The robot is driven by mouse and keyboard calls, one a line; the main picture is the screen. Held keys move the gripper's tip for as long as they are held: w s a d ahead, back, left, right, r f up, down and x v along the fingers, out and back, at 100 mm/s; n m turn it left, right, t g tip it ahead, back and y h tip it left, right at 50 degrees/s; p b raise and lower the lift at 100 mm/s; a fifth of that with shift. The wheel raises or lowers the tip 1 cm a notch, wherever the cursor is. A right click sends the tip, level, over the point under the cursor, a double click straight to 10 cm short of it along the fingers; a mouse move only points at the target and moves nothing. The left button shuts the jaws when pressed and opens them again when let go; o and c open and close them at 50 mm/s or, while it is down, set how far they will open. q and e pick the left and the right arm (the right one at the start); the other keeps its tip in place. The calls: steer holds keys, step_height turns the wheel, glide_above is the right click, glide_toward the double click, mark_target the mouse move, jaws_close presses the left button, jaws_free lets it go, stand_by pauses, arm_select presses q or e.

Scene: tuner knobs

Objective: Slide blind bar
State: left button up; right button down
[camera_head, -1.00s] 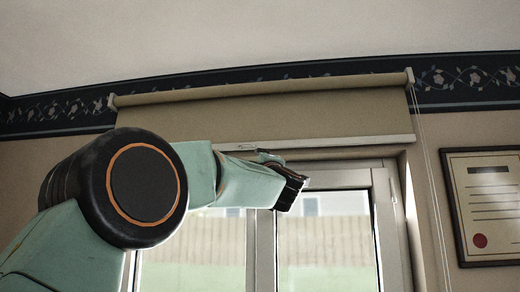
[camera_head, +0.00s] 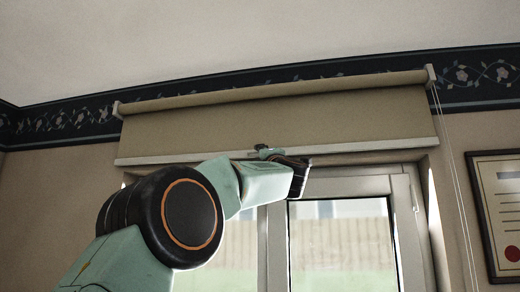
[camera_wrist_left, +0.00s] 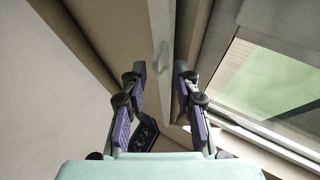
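The blind bar (camera_head: 380,147) is a pale strip along the bottom edge of the beige roller blind (camera_head: 350,115), which hangs partway down over the window top. In the left wrist view the bar (camera_wrist_left: 161,25) runs lengthwise, with a small pale tab (camera_wrist_left: 161,57) on it. My left gripper (camera_head: 262,151) is up at the bar, left of its right half. In the left wrist view its two fingers (camera_wrist_left: 160,82) are apart, one on each side of the bar in the picture. I cannot tell whether they touch it. My right gripper is not in view.
The window frame (camera_head: 278,240) and glass (camera_head: 345,245) lie just below the bar. Pull cords (camera_head: 455,175) hang at the blind's right end. A framed certificate (camera_head: 500,210) hangs on the wall at the right.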

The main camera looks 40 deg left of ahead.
arm_select(q)
steer(key=shift+w+a+r+p, duration=0.15)
steer(key=shift+a+r+p, duration=0.2)
steer(key=shift+a, duration=0.35)
steer(key=shift+s+a+r, duration=0.1)
steer(key=shift+s+r, duration=0.05)
steer(key=shift+s, duration=0.05)
steer(key=shift+s+d+r, duration=0.2)
steer(key=shift+s, duration=0.15)
steer(key=shift+w+d+f, duration=0.15)
steer(key=shift+w, duration=0.25)
steer(key=shift+c, duration=0.2)
steer(key=shift+w+a+f, duration=0.2)
steer(key=shift+w, duration=0.2)
steer(key=c, duration=0.3)
steer(key=shift+a, duration=0.1)
steer(key=shift+c, duration=0.8)
steer(key=shift+s+r, duration=0.15)
steer(key=shift+s, duration=0.25)
jaws_close()
steer(key=shift+w, duration=0.15)
